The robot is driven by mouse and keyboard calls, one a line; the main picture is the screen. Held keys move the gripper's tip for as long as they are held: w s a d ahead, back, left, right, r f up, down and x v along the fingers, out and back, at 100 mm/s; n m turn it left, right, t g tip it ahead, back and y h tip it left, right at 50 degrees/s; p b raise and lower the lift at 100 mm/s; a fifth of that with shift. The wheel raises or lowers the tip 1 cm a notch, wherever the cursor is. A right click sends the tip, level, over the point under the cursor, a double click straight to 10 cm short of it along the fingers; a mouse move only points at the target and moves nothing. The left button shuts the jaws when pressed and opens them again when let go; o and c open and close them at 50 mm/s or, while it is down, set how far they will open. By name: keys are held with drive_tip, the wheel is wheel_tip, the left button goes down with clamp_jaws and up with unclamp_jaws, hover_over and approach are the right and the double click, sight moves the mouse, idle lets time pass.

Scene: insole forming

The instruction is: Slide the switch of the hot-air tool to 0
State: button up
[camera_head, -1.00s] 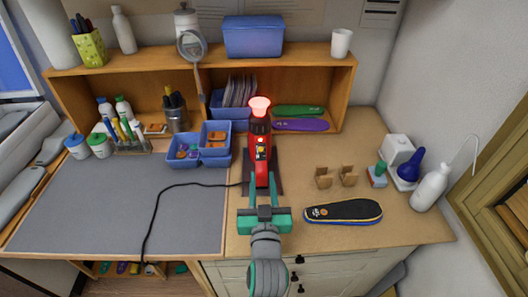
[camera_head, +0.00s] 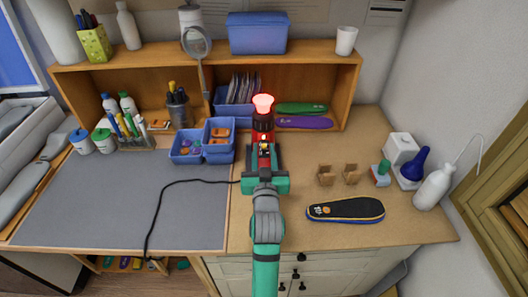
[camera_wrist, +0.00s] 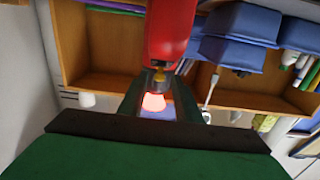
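The hot-air tool (camera_head: 254,136) stands upright on the right part of the worktop. Its body is red, with a dark collar and a red glowing top (camera_head: 263,101). A small dark and yellow patch shows on its front; I cannot make out the switch or its setting. My gripper (camera_head: 264,156) is right in front of the tool's lower body and hides much of it. In the wrist view the tool's red body (camera_wrist: 172,35) is just beyond the two fingers (camera_wrist: 159,88), which stand apart with a gap between them. Whether they touch the tool is unclear.
Blue bins (camera_head: 187,147) stand left of the tool, and a black cable runs left across the grey mat (camera_head: 110,205). A dark insole (camera_head: 345,210) and two brown blocks (camera_head: 325,175) lie to the right. The wooden shelf (camera_head: 340,95) is behind.

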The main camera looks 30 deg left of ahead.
drive_tip(key=shift+c, duration=0.7)
clamp_jaws()
drive_tip(key=shift+w+a+r, duration=0.45)
drive_tip(key=shift+w, duration=0.3)
drive_tip(key=shift+o, duration=0.7)
unclamp_jaws()
drive_tip(key=shift+s+d, duration=0.1)
